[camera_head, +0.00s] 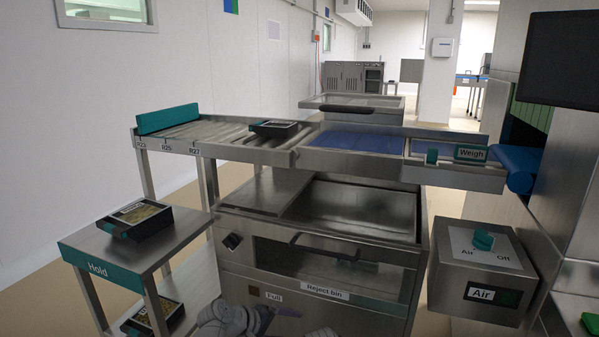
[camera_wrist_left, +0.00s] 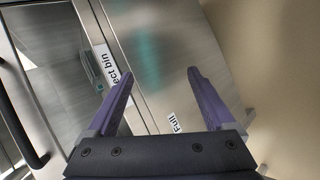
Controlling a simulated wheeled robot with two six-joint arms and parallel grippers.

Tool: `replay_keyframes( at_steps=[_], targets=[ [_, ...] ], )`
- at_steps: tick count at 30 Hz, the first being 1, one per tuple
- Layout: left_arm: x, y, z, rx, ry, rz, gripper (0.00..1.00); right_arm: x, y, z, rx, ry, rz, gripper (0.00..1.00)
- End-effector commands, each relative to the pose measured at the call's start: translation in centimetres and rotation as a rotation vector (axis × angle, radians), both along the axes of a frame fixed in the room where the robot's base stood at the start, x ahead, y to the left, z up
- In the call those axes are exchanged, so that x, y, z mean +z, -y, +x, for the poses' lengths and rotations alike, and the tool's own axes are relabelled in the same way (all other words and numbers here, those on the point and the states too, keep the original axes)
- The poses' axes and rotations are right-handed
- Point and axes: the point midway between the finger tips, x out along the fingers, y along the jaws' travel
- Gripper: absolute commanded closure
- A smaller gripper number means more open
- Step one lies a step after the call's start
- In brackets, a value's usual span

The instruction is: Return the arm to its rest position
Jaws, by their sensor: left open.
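My left gripper (camera_wrist_left: 155,100) is open and empty in the left wrist view, its two purple fingers spread apart. It points at the steel front of the reject bin (camera_wrist_left: 150,60), with the "Full" label (camera_wrist_left: 173,122) between and beyond the fingers. In the head view, grey parts of my arm show low at the bottom edge, in front of the reject bin (camera_head: 325,289). The fingers are hard to make out there. My right gripper is not in either view.
A black tray (camera_head: 138,219) sits on the Hold stand (camera_head: 95,245) at left, another (camera_head: 160,318) on its lower shelf. A tray (camera_head: 273,128) rests on the roller conveyor (camera_head: 215,133). The air box (camera_head: 482,275) stands at right. A dark handle (camera_head: 325,246) sticks out from the bin.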

Motion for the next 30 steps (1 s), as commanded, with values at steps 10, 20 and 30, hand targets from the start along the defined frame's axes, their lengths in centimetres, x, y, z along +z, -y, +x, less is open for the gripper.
replay_keyframes(
  at_steps=[10, 20, 30],
  targets=[
    [-4.9, 0.9, -13.2, -0.690, -0.105, 0.732, 0.12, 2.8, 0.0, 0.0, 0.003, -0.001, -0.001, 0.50],
    [-1.2, -2.0, -16.9, -0.931, -0.186, 1.017, 0.12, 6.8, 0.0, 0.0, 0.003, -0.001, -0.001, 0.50],
    [7.4, -1.9, -16.9, -0.924, -0.185, 1.013, 0.12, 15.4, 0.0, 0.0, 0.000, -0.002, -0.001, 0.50]
  ],
)
